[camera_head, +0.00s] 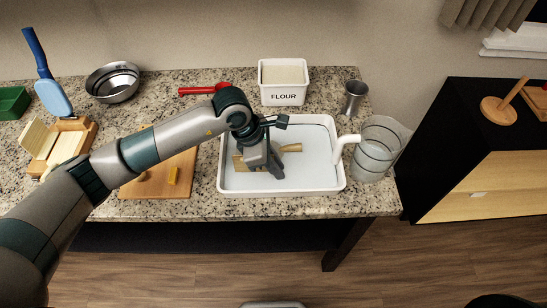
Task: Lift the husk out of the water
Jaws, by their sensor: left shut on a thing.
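The white basin (338,175) holds shallow, pale water (315,170) on the counter. A tan husk (239,163) shows at the left of my left gripper (272,170), low over the basin. Another tan, tapered piece (292,148) shows at its right; whether the two are one thing is hidden behind the gripper. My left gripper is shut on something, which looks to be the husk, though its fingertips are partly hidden. I cannot tell whether the husk touches the water. My right gripper is not in view.
A clear pitcher (374,152) with a white spout stands close at the basin's right. A flour bin (284,96) and metal cup (354,98) stand behind.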

